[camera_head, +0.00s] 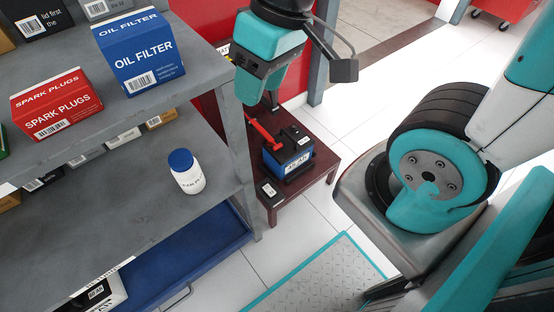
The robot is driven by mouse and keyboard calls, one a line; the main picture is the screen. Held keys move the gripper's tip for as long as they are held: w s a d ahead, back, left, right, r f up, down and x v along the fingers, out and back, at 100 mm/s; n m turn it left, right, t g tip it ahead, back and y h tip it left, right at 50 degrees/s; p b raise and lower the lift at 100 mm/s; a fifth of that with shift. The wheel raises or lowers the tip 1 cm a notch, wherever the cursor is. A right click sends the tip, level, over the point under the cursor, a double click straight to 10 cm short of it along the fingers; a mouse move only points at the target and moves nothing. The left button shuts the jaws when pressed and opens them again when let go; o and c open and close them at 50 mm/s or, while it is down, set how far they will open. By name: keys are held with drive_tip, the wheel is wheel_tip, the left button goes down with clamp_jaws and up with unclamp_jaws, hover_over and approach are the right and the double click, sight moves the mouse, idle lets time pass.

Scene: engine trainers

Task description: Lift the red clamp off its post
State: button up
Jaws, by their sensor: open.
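The red clamp (266,134) is at the left top edge of a blue and black battery (290,163). The battery stands on a low dark red table (318,172). My gripper (260,102) points down just above the clamp, with its jaws open and nothing seen between them. I cannot tell whether a jaw touches the clamp. The post under the clamp is hidden or too small to make out. A black part (294,133) sits on the battery's top, to the right of the clamp.
A grey shelf (215,205) stands close on the left, with a blue oil filter box (140,58), a red spark plugs box (55,105) and a white bottle (188,178). The tiled floor (330,207) right of the table is clear.

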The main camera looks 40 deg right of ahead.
drive_tip(key=w+d+f+m+t+h+b, duration=0.1)
drive_tip(key=w+d+f+m+b, duration=0.15)
drive_tip(key=f+b, duration=0.6)
drive_tip(key=w+d+f+m+h+b, duration=0.15)
drive_tip(key=d+f+b, duration=0.3)
drive_tip(key=f, duration=0.65)
drive_tip(key=m+t+b, duration=0.3)
drive_tip(key=m+b, duration=0.6)
drive_tip(key=m, duration=0.9)
approach(278, 146)
drive_tip(key=shift+h, duration=0.35)
drive_tip(key=b+x, duration=0.2)
drive_tip(key=x, duration=0.1)
drive_tip(key=b+x, duration=0.5)
drive_tip(key=x, duration=0.1)
drive_tip(key=shift+s+a+b, duration=0.1)
drive_tip(key=shift+a+b, duration=0.2)
drive_tip(key=shift+b, duration=0.1)
clamp_jaws()
